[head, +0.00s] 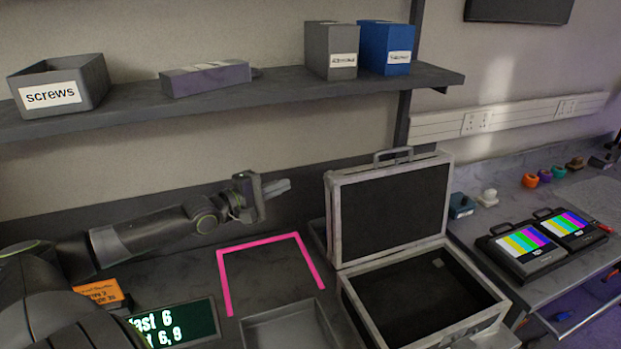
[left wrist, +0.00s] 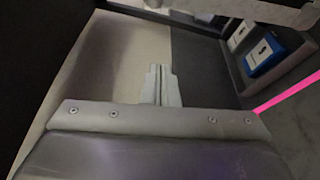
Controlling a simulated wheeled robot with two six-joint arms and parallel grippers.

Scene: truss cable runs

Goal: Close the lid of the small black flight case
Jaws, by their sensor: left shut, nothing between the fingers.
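The small black flight case (head: 345,229) stands open at the right of the workbench in the head view. Its lid (head: 393,210) is raised roughly upright at the back, with a handle on its top edge. Its base (head: 488,318) is open in front, with a dark, empty-looking interior. My left gripper (head: 284,187) is shut and empty, held above the bench to the left of the lid and apart from it. Its closed fingers also show in the left wrist view (left wrist: 161,84). My right gripper is not in view.
A pink taped outline (head: 222,270) and a grey tray (head: 290,330) lie left of the case. A shelf (head: 260,98) above holds a screws bin (head: 62,85) and other boxes. Two colour-bar monitors (head: 520,245) lie on the right-hand bench.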

